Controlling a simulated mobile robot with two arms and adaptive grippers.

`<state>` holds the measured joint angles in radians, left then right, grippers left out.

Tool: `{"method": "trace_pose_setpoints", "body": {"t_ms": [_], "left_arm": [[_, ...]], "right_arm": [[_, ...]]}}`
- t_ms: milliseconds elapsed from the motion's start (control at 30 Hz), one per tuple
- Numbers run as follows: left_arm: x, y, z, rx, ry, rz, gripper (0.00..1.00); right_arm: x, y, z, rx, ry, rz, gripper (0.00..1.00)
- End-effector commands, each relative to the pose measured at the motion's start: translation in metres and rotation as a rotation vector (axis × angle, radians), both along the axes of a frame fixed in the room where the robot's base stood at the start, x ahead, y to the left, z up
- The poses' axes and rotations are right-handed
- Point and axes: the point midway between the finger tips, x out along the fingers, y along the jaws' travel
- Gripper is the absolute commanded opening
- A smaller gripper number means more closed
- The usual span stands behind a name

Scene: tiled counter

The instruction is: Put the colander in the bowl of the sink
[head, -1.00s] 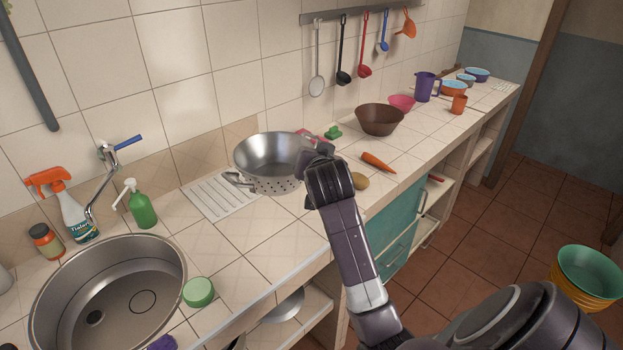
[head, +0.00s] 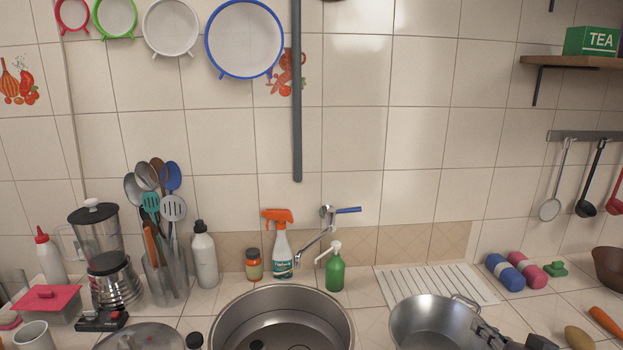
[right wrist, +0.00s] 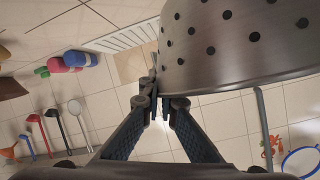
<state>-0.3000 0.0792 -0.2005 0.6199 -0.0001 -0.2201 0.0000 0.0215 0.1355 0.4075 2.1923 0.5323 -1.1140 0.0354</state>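The metal colander (head: 430,318) shows in the lower right of the head view, in front of the slatted drainboard and right of the sink. Its lower edge is cut off by the frame. My right gripper (head: 488,333) is at its right side. In the right wrist view the perforated wall of the colander (right wrist: 235,45) is close up, and the fingers of my right gripper (right wrist: 160,98) close together at its edge; the gripped part is mostly hidden. The round metal sink bowl (head: 335,318) is at bottom centre, empty inside as far as it shows. My left gripper is out of view.
A green soap bottle (head: 335,268), a spray bottle (head: 281,250) and the tap (head: 318,238) stand behind the sink. The drainboard (head: 425,279) is clear. Blue (head: 507,272) and pink rolls lie to the right. A lid (head: 140,337) is left of the sink.

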Motion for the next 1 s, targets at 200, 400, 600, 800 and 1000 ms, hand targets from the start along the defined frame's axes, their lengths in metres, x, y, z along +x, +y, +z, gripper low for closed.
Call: {"method": "trace_pose_setpoints", "body": {"t_ms": [200, 400, 600, 800, 1000], "left_arm": [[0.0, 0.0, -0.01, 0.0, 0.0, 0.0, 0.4], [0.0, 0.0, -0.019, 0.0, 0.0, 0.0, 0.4], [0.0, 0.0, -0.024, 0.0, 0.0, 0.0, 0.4], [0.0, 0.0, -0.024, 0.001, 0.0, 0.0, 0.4], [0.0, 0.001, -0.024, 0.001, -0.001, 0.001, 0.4]], "right_arm": [[-0.04, 0.057, -0.021, 0.002, 0.0, 0.306, 0.0], [-0.095, 0.115, -0.023, -0.005, 0.001, 0.631, 0.0], [-0.14, 0.148, -0.013, -0.004, 0.002, 0.842, 0.0], [-0.154, 0.156, -0.008, -0.006, 0.004, 0.903, 0.0], [-0.154, 0.156, -0.008, -0.004, 0.006, 0.903, 0.0]]}}
